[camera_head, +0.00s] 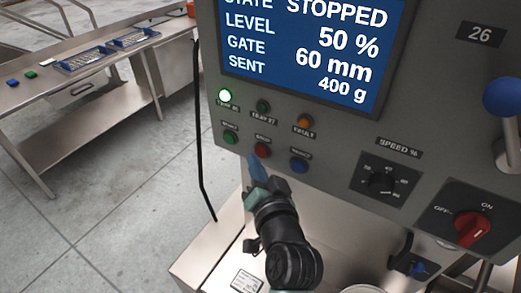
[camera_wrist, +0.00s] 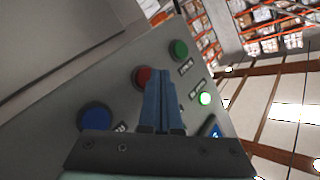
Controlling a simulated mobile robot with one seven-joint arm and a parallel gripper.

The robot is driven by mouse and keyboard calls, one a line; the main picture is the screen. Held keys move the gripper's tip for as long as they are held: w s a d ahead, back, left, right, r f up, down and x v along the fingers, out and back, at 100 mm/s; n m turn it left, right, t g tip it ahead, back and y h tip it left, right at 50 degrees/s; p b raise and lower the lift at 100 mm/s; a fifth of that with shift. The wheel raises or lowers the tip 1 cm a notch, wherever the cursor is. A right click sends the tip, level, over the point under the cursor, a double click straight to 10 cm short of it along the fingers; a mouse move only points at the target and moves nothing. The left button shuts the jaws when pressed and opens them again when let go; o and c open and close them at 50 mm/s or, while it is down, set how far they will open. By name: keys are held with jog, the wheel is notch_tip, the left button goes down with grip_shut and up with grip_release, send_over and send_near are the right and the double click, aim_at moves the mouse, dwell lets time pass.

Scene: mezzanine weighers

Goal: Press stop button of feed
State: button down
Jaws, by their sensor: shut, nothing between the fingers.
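The red stop button (camera_head: 262,151) sits on the grey control panel (camera_head: 400,135), between a green button (camera_head: 230,137) and a blue button (camera_head: 299,165). My gripper (camera_head: 253,160) is shut and empty, its blue fingertips just below and left of the red button. The wrist view shows the red button (camera_wrist: 140,77) beside the shut fingers (camera_wrist: 158,76), partly hidden by them. I cannot tell whether they touch it. The screen (camera_head: 305,50) reads STOPPED, 50 %, 60 mm and 400 g.
A green lamp (camera_head: 225,97) is lit above the buttons. A speed knob (camera_head: 381,184), a red rotary switch (camera_head: 470,229) and a blue ball lever (camera_head: 503,97) lie to the right. A steel table (camera_head: 40,102) stands at left over open floor.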

jog(key=shift+a, duration=0.1)
jog(key=s+a+p, duration=0.1)
jog(key=s, duration=0.1)
jog(key=s+a+p, duration=0.1)
jog(key=s+a, duration=0.1)
jog(key=shift+s, duration=0.1)
dwell(0.5)
jog(key=shift+r, duration=0.1)
dwell(0.5)
notch_tip(320, 180, up, 24)
jog(key=n+t+b, duration=0.2)
jog(key=n+t, duration=0.1)
jog(key=t, duration=0.3)
jog(key=s+r+n+t+h, duration=0.1)
jog(key=s+r+t, duration=0.1)
jog(key=s+r, duration=0.4)
jog(key=s+r+n+t+h+b, duration=0.1)
jog(key=s+r+t, duration=0.2)
jog(key=r, duration=0.9)
jog(key=s, duration=0.3)
jog(key=shift+s+d+n+h, duration=0.2)
jog(key=shift+d+n+h, duration=0.05)
jog(key=shift+n+h, duration=0.05)
jog(key=shift+f, duration=0.1)
